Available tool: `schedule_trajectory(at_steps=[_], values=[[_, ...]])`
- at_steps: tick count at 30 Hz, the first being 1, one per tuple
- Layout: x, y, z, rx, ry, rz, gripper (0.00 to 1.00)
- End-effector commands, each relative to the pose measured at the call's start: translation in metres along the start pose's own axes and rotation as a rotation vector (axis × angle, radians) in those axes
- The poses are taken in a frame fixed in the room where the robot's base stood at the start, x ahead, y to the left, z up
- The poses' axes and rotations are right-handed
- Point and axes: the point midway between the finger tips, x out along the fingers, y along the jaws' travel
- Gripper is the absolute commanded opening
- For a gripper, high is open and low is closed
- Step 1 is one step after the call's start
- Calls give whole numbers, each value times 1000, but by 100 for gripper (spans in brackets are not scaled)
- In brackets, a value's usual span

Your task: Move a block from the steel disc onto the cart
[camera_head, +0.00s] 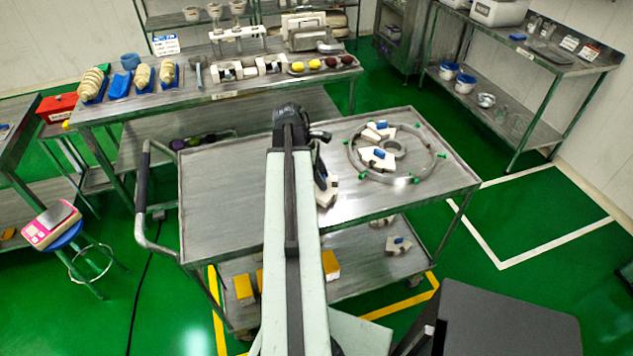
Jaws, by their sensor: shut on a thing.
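The steel disc (352,167) is a ring with a hub and green knobs, lying on the right part of the cart's (225,185) top. Two cream blocks with blue parts are on the disc, one at its left (371,161) and one at its back (374,136). My gripper (322,181) points down left of the disc, partly hidden by my arm. It is shut on a cream block (327,196), which is over the cart top beside the disc. I cannot tell whether this block touches the surface.
The cart top is clear on its left. Another block (397,244) and yellow blocks (243,289) are on the lower shelf. A long bench (110,110) with food pieces and machine parts stands behind. A steel table (560,65) is at right. A stool (62,232) holds a pink scale.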

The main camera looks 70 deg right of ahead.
Motion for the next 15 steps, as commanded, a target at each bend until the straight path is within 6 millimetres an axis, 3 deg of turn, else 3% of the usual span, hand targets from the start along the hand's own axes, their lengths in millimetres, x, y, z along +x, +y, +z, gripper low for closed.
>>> schedule_trajectory(at_steps=[11, 12, 13, 15], values=[[4, 0, -9, -11, 0, 5, 0], [3, 0, -8, -11, 0, 5, 52], [2, 0, -8, -11, 0, 5, 61], [2, 0, -8, -11, 0, 5, 63]])
